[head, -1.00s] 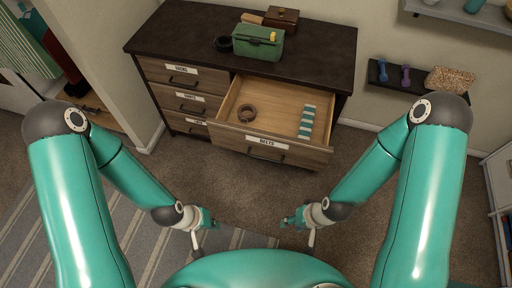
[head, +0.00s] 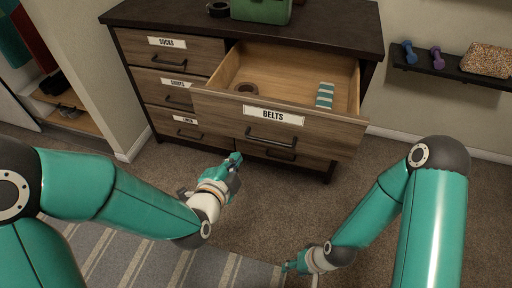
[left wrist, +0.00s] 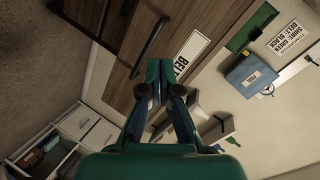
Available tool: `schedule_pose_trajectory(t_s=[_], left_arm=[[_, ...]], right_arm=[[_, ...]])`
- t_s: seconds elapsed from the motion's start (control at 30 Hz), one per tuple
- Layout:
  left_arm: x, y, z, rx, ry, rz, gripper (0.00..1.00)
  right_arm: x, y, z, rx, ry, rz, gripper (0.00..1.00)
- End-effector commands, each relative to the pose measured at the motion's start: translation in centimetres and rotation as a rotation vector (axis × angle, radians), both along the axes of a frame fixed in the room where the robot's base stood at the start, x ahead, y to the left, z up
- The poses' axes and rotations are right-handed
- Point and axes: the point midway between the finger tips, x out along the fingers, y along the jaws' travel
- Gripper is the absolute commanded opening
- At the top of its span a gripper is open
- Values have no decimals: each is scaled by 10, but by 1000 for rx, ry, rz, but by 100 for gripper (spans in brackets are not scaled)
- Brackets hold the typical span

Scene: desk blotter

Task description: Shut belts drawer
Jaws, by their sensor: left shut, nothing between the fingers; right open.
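The belts drawer (head: 225,107) stands pulled out from the dresser (head: 113,16), with a "BELTS" label and a dark bar handle (head: 271,138) on its front. My left gripper (head: 236,159) is shut and empty, below and in front of the drawer front. In the left wrist view its fingers (left wrist: 163,78) point toward the drawer front, where the handle and label show. My right gripper (head: 286,267) is open, low over the floor and farther from the dresser; its fingers are small in view.
The socks (head: 167,42), shirts (head: 173,83) and linen (head: 187,120) drawers at the left are shut. A green box (head: 262,10) and a black coil (head: 218,9) are on the dresser top. Dumbbells (head: 409,52) lie on a wall shelf at the right.

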Motion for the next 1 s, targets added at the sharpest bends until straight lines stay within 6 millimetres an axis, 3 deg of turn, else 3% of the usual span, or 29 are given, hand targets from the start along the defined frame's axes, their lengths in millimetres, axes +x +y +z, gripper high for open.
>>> schedule_pose_trajectory(t_s=[0.03, 0.2, 0.3, 0.47, 0.63, 1.0], left_arm=[[0, -6, -18, 48, -81, -23, 0], [-3, -17, -8, 208, -309, -64, 0], [-6, -21, -2, 273, -397, -70, 0], [-8, -23, 6, 328, -466, -70, 0], [3, -27, 9, 337, -476, -68, 0], [70, -48, 7, 336, -473, -69, 0]], right_arm=[[0, 0, -40, 0, 0, 0, 45], [0, 0, -88, 0, 0, 0, 45], [0, 0, -104, 0, 0, 0, 45], [0, 0, -114, 0, -1, 0, 45], [0, 0, -115, 0, -1, 0, 45], [0, 0, -126, 0, 0, 0, 45]])
